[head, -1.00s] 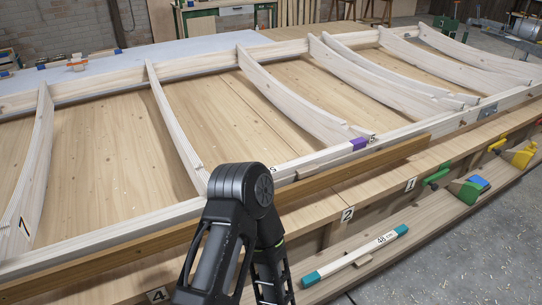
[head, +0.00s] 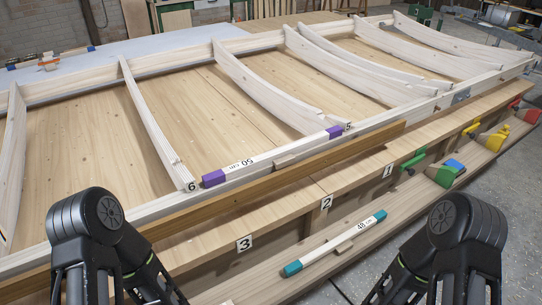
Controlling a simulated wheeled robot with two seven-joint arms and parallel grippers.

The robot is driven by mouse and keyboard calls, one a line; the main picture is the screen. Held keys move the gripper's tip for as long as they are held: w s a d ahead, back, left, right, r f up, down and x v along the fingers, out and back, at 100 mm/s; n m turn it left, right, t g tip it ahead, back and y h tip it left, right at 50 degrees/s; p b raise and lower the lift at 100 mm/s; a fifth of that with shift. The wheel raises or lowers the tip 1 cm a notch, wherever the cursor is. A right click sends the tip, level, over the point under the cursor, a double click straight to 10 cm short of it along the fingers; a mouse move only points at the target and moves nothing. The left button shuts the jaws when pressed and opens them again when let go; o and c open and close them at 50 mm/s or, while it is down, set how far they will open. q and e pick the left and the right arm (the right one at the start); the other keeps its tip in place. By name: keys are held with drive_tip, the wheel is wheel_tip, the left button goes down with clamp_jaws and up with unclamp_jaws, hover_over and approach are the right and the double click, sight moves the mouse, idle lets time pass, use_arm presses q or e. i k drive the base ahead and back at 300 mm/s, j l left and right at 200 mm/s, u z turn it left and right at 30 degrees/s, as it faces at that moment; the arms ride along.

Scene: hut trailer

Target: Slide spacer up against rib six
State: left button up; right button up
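The spacer (head: 270,157) is a white bar marked 50 cm with purple ends. It lies along the front rail between rib six and rib five. Rib six (head: 153,126) is a pale curved rib whose front foot carries a 6 label. The spacer's left purple end is very close to that foot; I cannot tell whether they touch. Its right purple end is close to rib five (head: 262,90), by the 5 label. My two arms show at the bottom left and bottom right, apart from the spacer. Both grippers are below the picture.
Green (head: 412,160), yellow (head: 494,142) and red (head: 522,111) clamps are at the right. A brown strip (head: 270,185) runs before the front rail. The space above the spacer is clear.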

sight(282, 156)
drive_tip(key=i+l, duration=0.15)
drive_tip(key=l, duration=0.2)
drive_tip(key=i+l, duration=0.15)
drive_tip(key=l, duration=0.2)
drive_tip(key=i+l, duration=0.15)
drive_tip(key=l, duration=0.2)
drive_tip(key=i+l, duration=0.15)
drive_tip(key=l, duration=0.15)
drive_tip(key=i+l, duration=0.1)
drive_tip(key=l, duration=0.25)
drive_tip(key=u, duration=1.75)
